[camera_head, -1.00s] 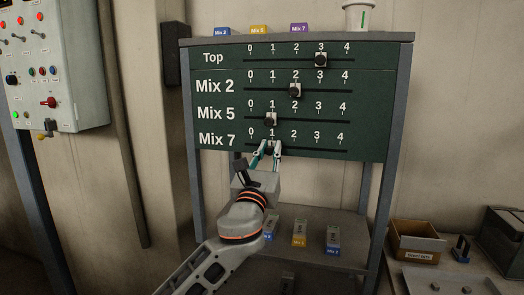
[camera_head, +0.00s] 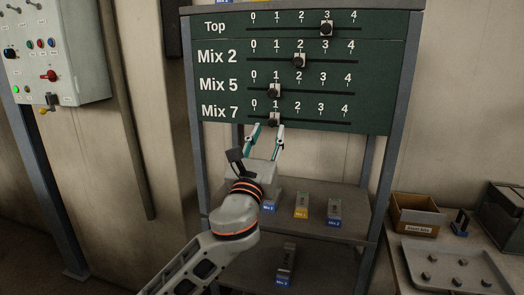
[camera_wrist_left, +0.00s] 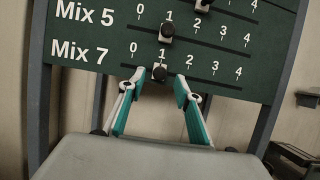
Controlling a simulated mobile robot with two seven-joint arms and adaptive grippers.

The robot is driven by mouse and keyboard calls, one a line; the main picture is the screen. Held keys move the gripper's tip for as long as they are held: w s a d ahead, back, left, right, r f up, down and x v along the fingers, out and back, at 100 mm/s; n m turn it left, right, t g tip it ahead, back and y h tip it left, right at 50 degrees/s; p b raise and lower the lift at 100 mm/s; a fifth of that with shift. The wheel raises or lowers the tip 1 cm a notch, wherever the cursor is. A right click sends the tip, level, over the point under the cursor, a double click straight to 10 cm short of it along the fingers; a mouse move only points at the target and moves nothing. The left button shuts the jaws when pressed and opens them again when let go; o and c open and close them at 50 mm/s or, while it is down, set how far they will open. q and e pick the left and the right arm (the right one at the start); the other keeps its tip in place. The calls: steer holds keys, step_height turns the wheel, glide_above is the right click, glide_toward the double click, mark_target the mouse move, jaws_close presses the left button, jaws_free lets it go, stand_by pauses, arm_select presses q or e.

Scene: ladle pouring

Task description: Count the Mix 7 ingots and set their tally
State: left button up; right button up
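The dark green tally board (camera_head: 370,75) has slider rows Top, Mix 2, Mix 5 and Mix 7. The Mix 7 knob (camera_head: 274,120) sits under 1. The Mix 5 knob (camera_head: 274,91) is at 1, the Mix 2 knob (camera_head: 299,61) at 2, the Top knob (camera_head: 326,28) at 3. My left gripper (camera_head: 267,134) is open just below the Mix 7 knob. In the left wrist view the Mix 7 knob (camera_wrist_left: 159,73) shows between the spread, empty fingertips (camera_wrist_left: 159,80), apart from both. No purple-labelled ingot shows. My right gripper is out of view.
On the shelf (camera_head: 355,240) stand a yellow-labelled ingot (camera_head: 301,207) and blue-labelled ingots (camera_head: 334,212), one partly behind my gripper. Another blue-labelled ingot (camera_head: 287,262) is lower down.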

arm_select(q)
steer(key=v, duration=0.6)
steer(key=shift+s, duration=0.35)
steer(key=shift+f, duration=0.15)
